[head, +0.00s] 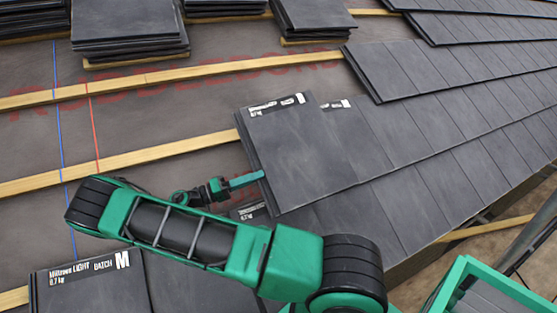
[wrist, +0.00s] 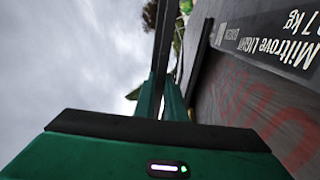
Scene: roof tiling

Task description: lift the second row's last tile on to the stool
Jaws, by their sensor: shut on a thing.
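A dark grey tile (head: 298,150) with a white label along its top edge lies slanted over the laid tiles in the head view, appearing raised above them. My gripper (head: 248,180) is shut on its left edge. In the wrist view my gripper's green fingers (wrist: 163,98) close on a thin dark plate seen edge-on, the held tile (wrist: 165,40). A green frame (head: 462,272) with grey inside stands at the lower right; it may be the stool, but it is cut off by the picture edge.
Laid tile rows (head: 440,130) fill the right side. Tile stacks (head: 128,30) rest on battens at the top. Labelled tiles (head: 95,285) lie at the lower left. Bare underlay (head: 150,115) with wooden battens (head: 130,158) lies left. The roof edge drops away lower right.

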